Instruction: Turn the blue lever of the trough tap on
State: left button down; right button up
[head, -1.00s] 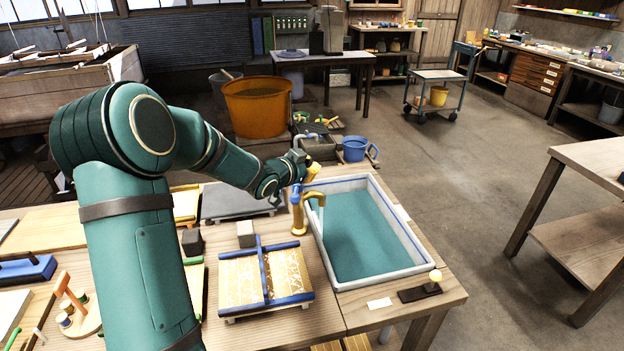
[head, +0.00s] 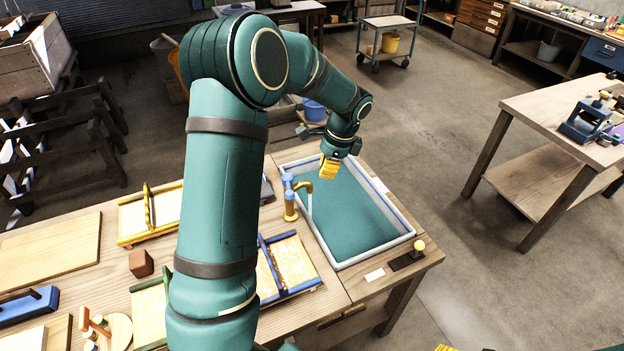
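The brass trough tap (head: 291,205) stands at the left rim of the grey-white trough (head: 405,236). Its blue lever (head: 288,181) is at the top of the tap. The spout bends right over the trough, and a thin pale streak like running water hangs below it. My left gripper (head: 330,170), with yellow fingers, is over the trough's far left part, right of the lever and apart from it in the picture. Its fingers overlap, so I cannot tell their opening. A yellow tip of what looks like my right gripper (head: 445,348) shows at the bottom edge.
The trough holds teal liquid. A blue-barred mould frame (head: 290,292) lies left of it on the bench. A blue bucket (head: 314,110) stands behind.

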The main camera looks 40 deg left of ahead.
aim_at(286, 198)
pick_arm(q)
jog(key=s+a+f, duration=0.3)
jog(key=a+f, duration=0.2)
jog(key=f, duration=0.5)
jog(key=shift+s+f, duration=0.15)
jog(key=shift+s, duration=0.1)
jog(key=shift+s+a+m, duration=0.35)
jog(key=shift+s+m, duration=0.35)
jog(key=shift+m, duration=0.2)
jog(key=shift+s+a+m+t+p, duration=0.3)
jog(key=shift+s+a+m+t, duration=0.2)
jog(key=shift+s+a+m, duration=0.7)
jog(key=shift+s+d, duration=0.1)
jog(key=shift+s, duration=0.05)
